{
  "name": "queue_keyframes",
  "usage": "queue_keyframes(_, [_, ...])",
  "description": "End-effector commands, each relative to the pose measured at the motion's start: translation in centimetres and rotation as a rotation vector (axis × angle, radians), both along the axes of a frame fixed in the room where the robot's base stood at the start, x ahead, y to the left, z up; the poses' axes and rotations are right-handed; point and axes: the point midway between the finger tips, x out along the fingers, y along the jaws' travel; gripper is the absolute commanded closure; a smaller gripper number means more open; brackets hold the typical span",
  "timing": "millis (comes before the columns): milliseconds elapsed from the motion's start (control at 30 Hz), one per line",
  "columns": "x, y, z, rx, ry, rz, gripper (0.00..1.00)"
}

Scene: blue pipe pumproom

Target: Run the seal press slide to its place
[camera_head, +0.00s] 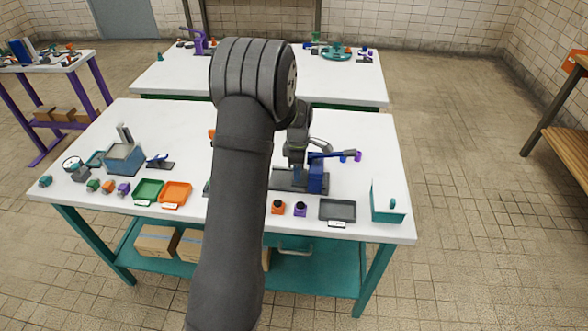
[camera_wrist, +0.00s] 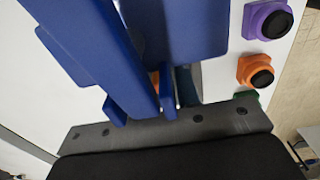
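The seal press (camera_head: 318,174) stands on the front table, right of my arm. It has a blue upright, a grey base plate and a lever with a purple knob (camera_head: 357,156). My gripper (camera_head: 295,166) is down at the press, just left of the blue upright. I cannot pick out the slide for certain.
An orange block (camera_head: 278,207) and a purple block (camera_head: 300,209) stand in front of the press. A grey tray (camera_head: 337,210) and a teal-and-white box (camera_head: 388,203) are to their right. Green (camera_head: 148,191) and orange (camera_head: 175,194) trays lie left of my arm.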

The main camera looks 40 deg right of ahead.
Motion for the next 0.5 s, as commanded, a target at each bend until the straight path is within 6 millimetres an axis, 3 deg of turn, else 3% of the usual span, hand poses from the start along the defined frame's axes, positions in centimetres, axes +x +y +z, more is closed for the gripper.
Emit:
queue_keyframes(333, [0.1, 0.1, 0.0, 0.002, -0.001, 0.0, 0.58])
queue_keyframes(500, [0.2, 0.1, 1.5, 0.0, -0.003, 0.0, 0.58])
